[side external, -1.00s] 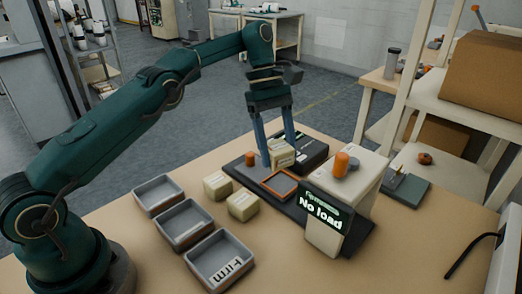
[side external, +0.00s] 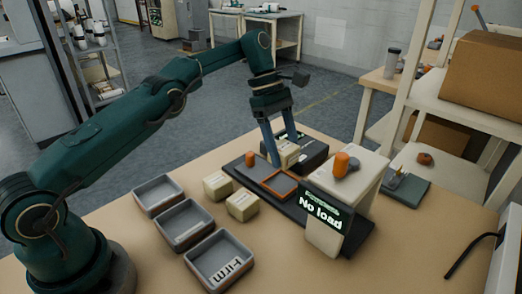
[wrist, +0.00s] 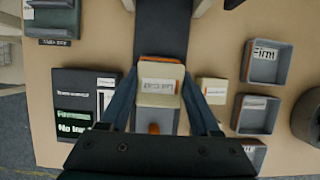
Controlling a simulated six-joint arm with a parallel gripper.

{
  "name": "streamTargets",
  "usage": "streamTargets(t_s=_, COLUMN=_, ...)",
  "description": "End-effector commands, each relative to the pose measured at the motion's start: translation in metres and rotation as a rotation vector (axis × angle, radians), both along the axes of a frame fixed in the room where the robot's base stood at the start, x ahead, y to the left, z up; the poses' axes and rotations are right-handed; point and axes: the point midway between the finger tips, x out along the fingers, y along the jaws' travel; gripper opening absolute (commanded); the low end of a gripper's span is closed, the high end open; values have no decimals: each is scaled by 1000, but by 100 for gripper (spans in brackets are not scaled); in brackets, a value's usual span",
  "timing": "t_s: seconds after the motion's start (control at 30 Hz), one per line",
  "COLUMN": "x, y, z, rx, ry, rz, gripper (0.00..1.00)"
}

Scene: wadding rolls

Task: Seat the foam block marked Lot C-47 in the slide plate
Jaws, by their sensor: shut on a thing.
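In the wrist view the block (wrist: 160,88) sits between the two fingers, with a label that reads upside down and is too blurred to be sure of. The orange-rimmed slide plate (side external: 279,193) lies on the rail, in front of the held block in the side view. In the wrist view the block covers most of the plate. Two more cream blocks, a left one (side external: 217,186) and a right one (side external: 242,205), rest on the table beside the rail.
Three grey trays, far (side external: 158,207), middle (side external: 163,225) and near (side external: 243,285), stand left of the blocks; the near one reads "Firm". A cream machine (side external: 352,200) with a "No load" display stands over the rail. An orange knob (side external: 250,158) is at the rail's left end.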

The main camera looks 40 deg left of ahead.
Motion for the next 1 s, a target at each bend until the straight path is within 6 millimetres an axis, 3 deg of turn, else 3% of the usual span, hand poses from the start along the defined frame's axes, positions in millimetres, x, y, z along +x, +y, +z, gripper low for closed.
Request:
streamTargets(t_s=0.6, x=-1, y=0, z=-39, rx=1, ry=1, rz=-3, gripper=4)
streamTargets(t_s=1.0, x=-1, y=0, z=-43, rx=1, ry=0, rz=-2, gripper=4)
